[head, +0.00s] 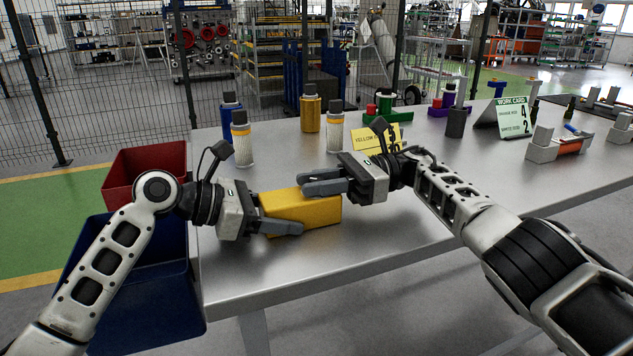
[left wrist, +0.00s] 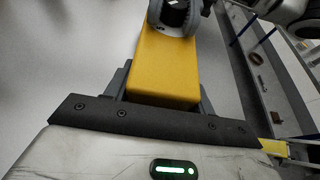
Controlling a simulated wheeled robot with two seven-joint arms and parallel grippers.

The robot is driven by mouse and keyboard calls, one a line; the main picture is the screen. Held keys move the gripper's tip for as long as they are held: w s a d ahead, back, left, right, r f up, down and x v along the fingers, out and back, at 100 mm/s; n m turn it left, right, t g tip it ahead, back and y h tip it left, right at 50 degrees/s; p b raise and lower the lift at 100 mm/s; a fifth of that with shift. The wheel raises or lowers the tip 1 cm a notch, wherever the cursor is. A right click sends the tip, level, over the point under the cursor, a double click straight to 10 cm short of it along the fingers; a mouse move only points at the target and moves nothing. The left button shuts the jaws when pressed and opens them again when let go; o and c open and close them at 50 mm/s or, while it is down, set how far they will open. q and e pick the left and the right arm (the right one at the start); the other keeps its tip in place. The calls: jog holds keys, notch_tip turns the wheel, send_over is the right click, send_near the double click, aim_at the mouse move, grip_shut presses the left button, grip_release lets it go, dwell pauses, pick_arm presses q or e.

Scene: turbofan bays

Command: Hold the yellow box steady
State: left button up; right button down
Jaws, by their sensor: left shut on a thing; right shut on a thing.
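The yellow box (head: 318,212) is near the left part of the table's front side, between my two grippers. My left gripper (head: 283,218) is shut on its left end, with one finger along the near side. In the left wrist view the box (left wrist: 166,72) runs straight out from between the left fingers. My right gripper (head: 312,182) reaches in from the right and is shut on the box at its upper far side. Its fingers hide part of the box. I cannot tell whether the box touches the table.
A red bin (head: 145,165) and a blue bin (head: 150,290) stand at the table's left edge. Several capped bottles, including a gold one (head: 310,112), stand behind the grippers. A yellow card (head: 372,140) and a work card (head: 512,118) stand farther right. The front tabletop (head: 400,245) is clear.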

aim_at(318, 179)
jog(key=shift+d+f, duration=0.1)
jog(key=shift+f, duration=0.05)
jog(key=c, duration=1.3)
grip_release()
jog(key=shift+o, duration=0.2)
notch_tip(318, 179, up, 10)
jog(key=shift+r, duration=0.1)
